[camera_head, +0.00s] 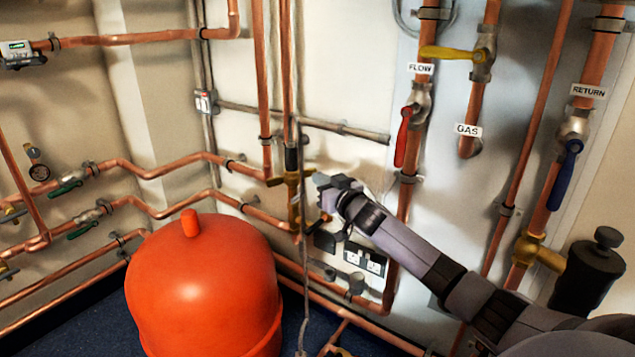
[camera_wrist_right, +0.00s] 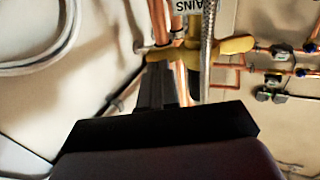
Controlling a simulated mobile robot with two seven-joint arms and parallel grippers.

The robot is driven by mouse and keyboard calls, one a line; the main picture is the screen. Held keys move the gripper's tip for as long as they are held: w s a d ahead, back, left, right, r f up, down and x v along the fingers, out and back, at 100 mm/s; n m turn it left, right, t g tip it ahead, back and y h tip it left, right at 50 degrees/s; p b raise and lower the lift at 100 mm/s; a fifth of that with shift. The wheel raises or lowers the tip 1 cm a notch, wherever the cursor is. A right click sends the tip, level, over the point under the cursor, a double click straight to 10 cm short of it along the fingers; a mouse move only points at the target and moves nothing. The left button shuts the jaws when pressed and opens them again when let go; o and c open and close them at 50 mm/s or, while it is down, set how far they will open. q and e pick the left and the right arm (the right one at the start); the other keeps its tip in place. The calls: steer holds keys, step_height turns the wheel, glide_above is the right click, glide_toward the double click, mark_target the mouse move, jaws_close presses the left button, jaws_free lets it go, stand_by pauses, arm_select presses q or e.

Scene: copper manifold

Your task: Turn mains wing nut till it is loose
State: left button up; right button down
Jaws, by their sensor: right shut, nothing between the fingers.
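The mains wing nut, a brass piece with two wings, shows in the wrist view (camera_wrist_right: 233,45), spread roughly level across the pipe beside a partly cut-off MAINS label (camera_wrist_right: 188,5). In the head view it shows on the brass valve (camera_head: 292,181) on the back wall, partly behind my right gripper. My right gripper (camera_head: 325,184) is shut and empty at the right of the valve. In the wrist view its dark fingers (camera_wrist_right: 156,78) overlap the left wing; I cannot tell whether they touch it. My left gripper is not in view.
A braided hose (camera_wrist_right: 208,45) runs beside the wing nut. A large red vessel (camera_head: 203,285) stands at the lower left. Sockets (camera_head: 364,259) sit below my right gripper. The red FLOW lever (camera_head: 403,137), yellow GAS lever (camera_head: 446,53) and blue RETURN lever (camera_head: 565,174) are to the right.

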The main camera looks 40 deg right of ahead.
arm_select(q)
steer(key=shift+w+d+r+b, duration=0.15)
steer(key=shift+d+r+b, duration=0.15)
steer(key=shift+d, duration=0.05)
arm_select(e)
steer(key=shift+w+d, duration=0.1)
steer(key=shift+w, duration=0.95)
arm_select(q)
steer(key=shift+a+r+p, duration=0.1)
steer(key=shift+p, duration=0.45)
arm_select(e)
steer(key=shift+d+r+y, duration=0.1)
steer(key=shift+y, duration=0.2)
